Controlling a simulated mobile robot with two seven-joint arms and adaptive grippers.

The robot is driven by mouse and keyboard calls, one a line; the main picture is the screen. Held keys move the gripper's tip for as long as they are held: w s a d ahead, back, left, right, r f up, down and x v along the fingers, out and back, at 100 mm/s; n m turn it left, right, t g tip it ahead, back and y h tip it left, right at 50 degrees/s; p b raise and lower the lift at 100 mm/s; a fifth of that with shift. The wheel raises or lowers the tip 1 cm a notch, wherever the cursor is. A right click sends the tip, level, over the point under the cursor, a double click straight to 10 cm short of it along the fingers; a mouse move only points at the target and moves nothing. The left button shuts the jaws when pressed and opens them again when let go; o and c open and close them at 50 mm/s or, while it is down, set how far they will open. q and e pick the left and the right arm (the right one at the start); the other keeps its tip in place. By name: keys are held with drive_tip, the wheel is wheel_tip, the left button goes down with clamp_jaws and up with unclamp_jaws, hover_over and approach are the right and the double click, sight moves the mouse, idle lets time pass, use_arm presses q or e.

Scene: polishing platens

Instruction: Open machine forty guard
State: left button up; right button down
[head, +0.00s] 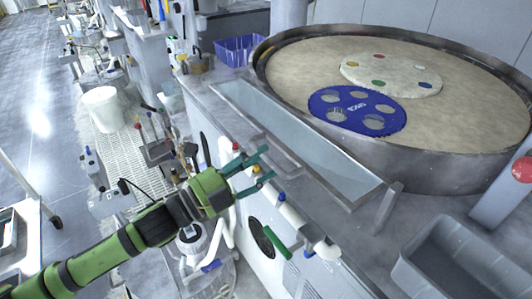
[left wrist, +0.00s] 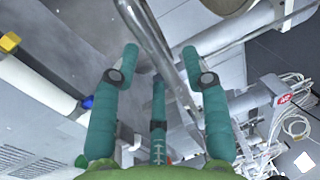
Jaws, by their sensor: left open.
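A large round polishing machine with a steel rim (head: 465,165) stands at the right in the head view. Along its front lies a long, pale blue-grey panel (head: 295,135) in a metal frame, which looks like the guard; it lies low and flat. A metal rail (head: 255,125) runs along the panel's near side. My left gripper (head: 266,164) is open and empty, close to the front of this rail. In the left wrist view a metal bar (left wrist: 172,50) passes between or just beyond the open fingers (left wrist: 160,55); I cannot tell whether they touch it. My right gripper is out of view.
On the pale platen lie a blue perforated disc (head: 355,110) and a white disc with coloured dots (head: 390,75). Coloured valves and pipes (head: 290,205) line the machine's front. A grey bin (head: 455,260) stands at lower right, a blue basket (head: 238,50) behind. A walkway lies left.

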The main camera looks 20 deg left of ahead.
use_arm(q)
drive_tip(key=shift+x, duration=1)
clamp_jaws()
drive_tip(key=shift+p, duration=0.35)
